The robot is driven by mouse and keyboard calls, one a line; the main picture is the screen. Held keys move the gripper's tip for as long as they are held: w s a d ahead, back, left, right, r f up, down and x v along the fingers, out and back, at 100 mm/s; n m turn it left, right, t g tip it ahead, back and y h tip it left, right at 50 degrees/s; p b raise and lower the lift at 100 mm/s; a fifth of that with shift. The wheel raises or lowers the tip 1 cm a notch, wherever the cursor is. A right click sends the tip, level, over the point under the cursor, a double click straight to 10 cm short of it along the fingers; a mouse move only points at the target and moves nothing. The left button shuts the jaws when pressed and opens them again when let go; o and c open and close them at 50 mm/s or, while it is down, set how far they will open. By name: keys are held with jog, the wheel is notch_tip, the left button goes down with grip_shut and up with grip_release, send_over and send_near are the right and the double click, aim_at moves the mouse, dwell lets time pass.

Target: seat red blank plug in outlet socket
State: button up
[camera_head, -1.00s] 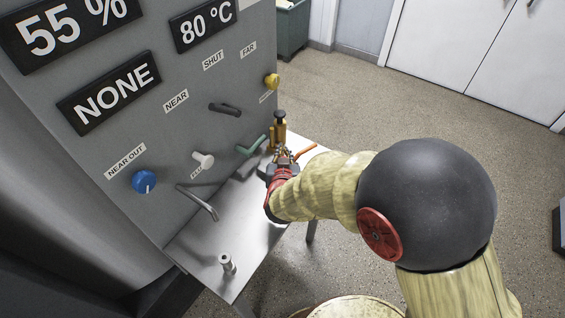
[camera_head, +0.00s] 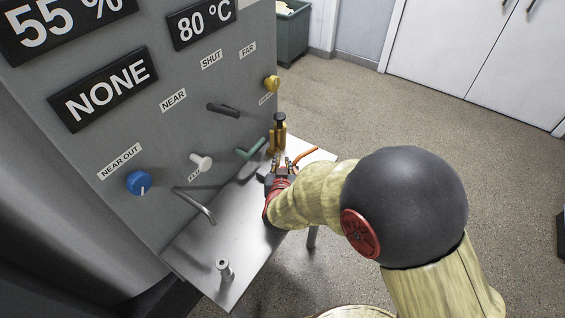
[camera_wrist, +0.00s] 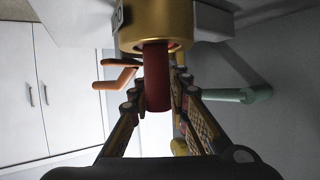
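My gripper (camera_wrist: 158,85) has its two fingers close on either side of a red plug (camera_wrist: 157,88) in the wrist view, and looks shut on it. The plug's far end meets the underside of a gold cylindrical fitting (camera_wrist: 152,38). Its end is hidden there, so I cannot tell how deep it sits. In the head view my gripper (camera_head: 281,168) is over the far end of the metal shelf, just in front of a gold post with a black top (camera_head: 279,135). The plug is not clear in that view.
The grey machine panel carries a green handle (camera_head: 250,150), a white knob (camera_head: 201,161), a blue knob (camera_head: 139,183) and a bent grey lever (camera_head: 197,206). An orange handle (camera_head: 304,155) is right of my gripper. A short metal post (camera_head: 225,268) stands on the near shelf.

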jog(key=shift+o, duration=0.2)
jog(key=shift+r, duration=0.25)
jog(key=p+v, duration=0.4)
jog(key=v, duration=0.8)
notch_tip(320, 180, up, 13)
jog(key=s+n+g+y, duration=0.2)
jog(key=s+g+y, duration=0.1)
jog(key=g+y, duration=0.15)
jog(key=s+d+r+g+h, duration=0.1)
jog(key=s+d+r, duration=0.1)
jog(key=s+d, duration=0.5)
jog(key=s+d+r+g+h, duration=0.2)
jog(key=s+d+r, duration=0.1)
jog(key=s+d, duration=0.5)
jog(key=shift+s+r+m, duration=0.3)
jog(key=shift+s+r, duration=0.05)
jog(key=shift+s, duration=0.4)
jog(key=shift+c, duration=0.2)
